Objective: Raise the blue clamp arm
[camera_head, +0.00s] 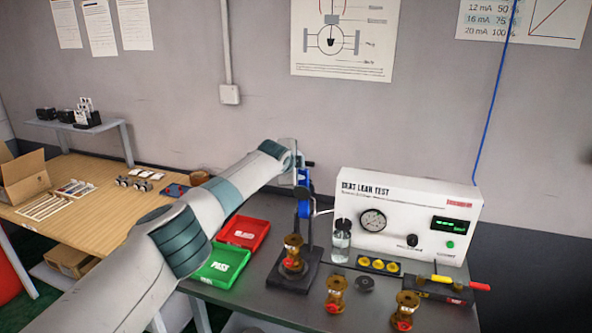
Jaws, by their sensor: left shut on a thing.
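The clamp stand (291,275) has a dark base and post on the bench, with a brass valve (292,254) on it. The blue clamp arm (304,208) shows near the top of the post, just below my left gripper. My left arm reaches in from the lower left across the bench. My left gripper (299,168) is at the top of the clamp and is shut on the clamp arm's upper end; its fingers partly hide the grip. My right gripper is out of view.
The white seat leak test box (405,192) stands close right of the clamp. A clear bottle (341,242), brass valves (335,294) (404,311) and a yellow-capped tray (379,263) crowd the front. Green (219,266) and red (244,232) trays lie left.

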